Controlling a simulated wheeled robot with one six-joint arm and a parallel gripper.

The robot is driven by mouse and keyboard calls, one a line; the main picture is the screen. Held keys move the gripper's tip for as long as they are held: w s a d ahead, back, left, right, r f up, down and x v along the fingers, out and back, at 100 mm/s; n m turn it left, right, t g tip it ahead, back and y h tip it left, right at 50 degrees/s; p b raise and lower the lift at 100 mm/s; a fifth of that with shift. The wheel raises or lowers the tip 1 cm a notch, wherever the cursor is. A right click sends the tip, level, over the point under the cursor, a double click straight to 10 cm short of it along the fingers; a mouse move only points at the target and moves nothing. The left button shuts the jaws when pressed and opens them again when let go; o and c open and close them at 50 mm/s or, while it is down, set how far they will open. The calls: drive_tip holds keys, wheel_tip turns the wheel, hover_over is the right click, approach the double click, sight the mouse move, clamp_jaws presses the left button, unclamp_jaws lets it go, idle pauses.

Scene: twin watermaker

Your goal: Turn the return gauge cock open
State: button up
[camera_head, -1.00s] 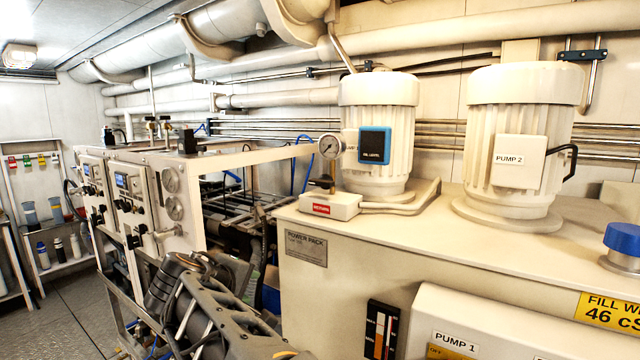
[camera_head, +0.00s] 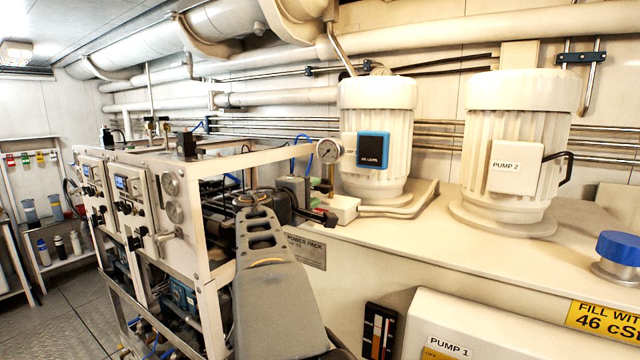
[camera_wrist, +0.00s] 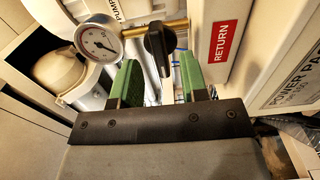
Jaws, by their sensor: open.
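The return gauge cock's black handle (camera_wrist: 160,48) shows in the wrist view on a brass stem (camera_wrist: 178,23), and it lies across the stem. My gripper (camera_wrist: 159,82) has two green fingers, open and set apart, with the handle's lower end between them. I cannot tell whether either finger touches it. The round gauge (camera_wrist: 100,41) is left of the cock, and the red RETURN label (camera_wrist: 223,41) is right of it. In the head view my gripper (camera_head: 322,210) is at the white block (camera_head: 343,207) below the gauge (camera_head: 329,150); the handle is mostly hidden there.
Two white pump motors (camera_head: 377,130) stand on the power pack (camera_head: 420,258), close right of the gauge. A pipe (camera_head: 400,211) runs along its top. A white frame with panels (camera_head: 150,200) stands left of my arm.

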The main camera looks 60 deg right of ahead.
sight(318, 189)
drive_tip(key=shift+d+p, duration=0.45)
drive_tip(key=shift+d, duration=1.6)
clamp_jaws()
